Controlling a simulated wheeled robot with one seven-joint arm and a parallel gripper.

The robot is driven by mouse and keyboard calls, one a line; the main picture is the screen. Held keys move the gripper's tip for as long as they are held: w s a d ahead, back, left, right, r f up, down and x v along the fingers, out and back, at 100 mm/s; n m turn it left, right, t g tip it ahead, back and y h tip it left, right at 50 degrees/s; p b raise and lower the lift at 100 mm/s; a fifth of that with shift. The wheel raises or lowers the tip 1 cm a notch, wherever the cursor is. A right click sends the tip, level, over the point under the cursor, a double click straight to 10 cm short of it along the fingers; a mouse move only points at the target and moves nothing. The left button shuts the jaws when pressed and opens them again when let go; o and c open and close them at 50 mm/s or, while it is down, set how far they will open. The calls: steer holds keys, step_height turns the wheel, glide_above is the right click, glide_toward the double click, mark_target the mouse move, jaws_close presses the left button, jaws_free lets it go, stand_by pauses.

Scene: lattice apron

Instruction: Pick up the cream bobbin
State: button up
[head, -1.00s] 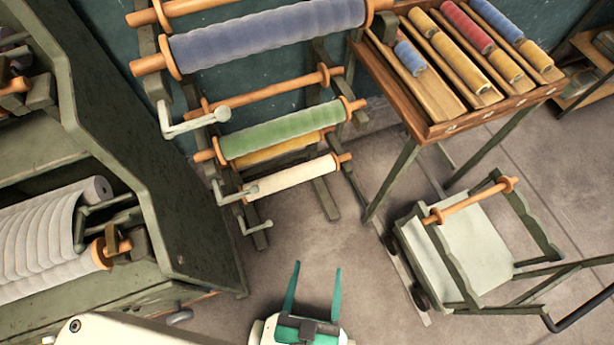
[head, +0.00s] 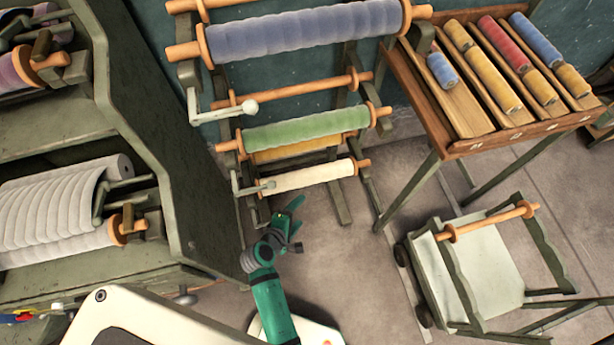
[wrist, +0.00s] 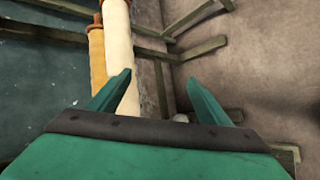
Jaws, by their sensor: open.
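The cream bobbin (head: 307,177) is a pale roll with orange ends. It lies near the bottom of the rack, below the green bobbin (head: 308,130) and a partly hidden yellow one (head: 297,149). My gripper (head: 294,218) is in front of and below the cream bobbin in the head view, apart from it there. In the wrist view, the cream bobbin (wrist: 119,50) runs down behind the left finger of my open, empty gripper (wrist: 158,82). The yellow bobbin (wrist: 97,60) shows beside it. The cream bobbin's lower end is hidden by my gripper.
The rack's crank handle (head: 222,110) and a smaller handle (head: 250,185) stick out at its left side. A dark green machine (head: 150,140) stands at left. A cart (head: 490,258) and a bobbin table (head: 450,105) stand at right. Floor between rack and cart is clear.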

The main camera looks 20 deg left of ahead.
mark_target(304, 177)
steer(key=w+a+r+n+t+h, duration=0.1)
steer(key=w+a+r+n+h, duration=0.1)
steer(key=w+a+r+n, duration=0.25)
steer(key=shift+m+h, duration=0.3)
steer(key=shift+m, duration=0.65)
steer(key=x, duration=0.3)
steer(key=a+x, duration=0.1)
steer(key=x, duration=0.6)
steer(key=shift+w, duration=0.6)
steer(key=shift+c, duration=0.5)
steer(key=c, duration=1.4)
steer(key=shift+r, duration=0.1)
